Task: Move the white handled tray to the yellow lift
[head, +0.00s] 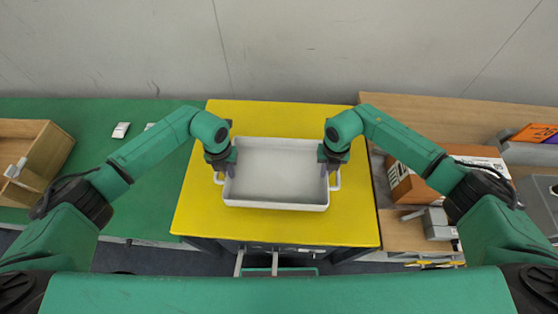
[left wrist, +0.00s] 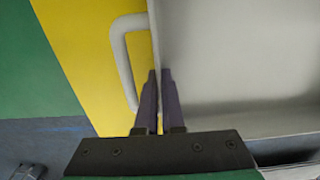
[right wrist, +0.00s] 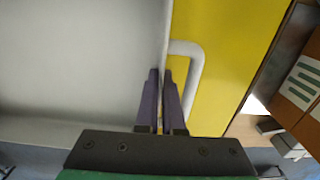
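The white handled tray (head: 275,205) is on or just above the yellow lift (head: 345,220), in the middle of the head view; I cannot tell if its base touches. It looks level and empty, with a handle on each side. My left gripper (head: 230,165) is at its left wall; in the left wrist view the fingers (left wrist: 160,88) pinch the wall beside the left handle (left wrist: 120,60). My right gripper (head: 322,160) is at the right wall; in the right wrist view its fingers (right wrist: 161,88) pinch the wall beside the right handle (right wrist: 193,75).
A green table (head: 90,150) with a wooden box (head: 45,155) and small white items (head: 121,130) is on the left. A wooden table (head: 400,110) with boxes (head: 410,185) and a grey device (head: 437,222) is on the right. A wall stands behind.

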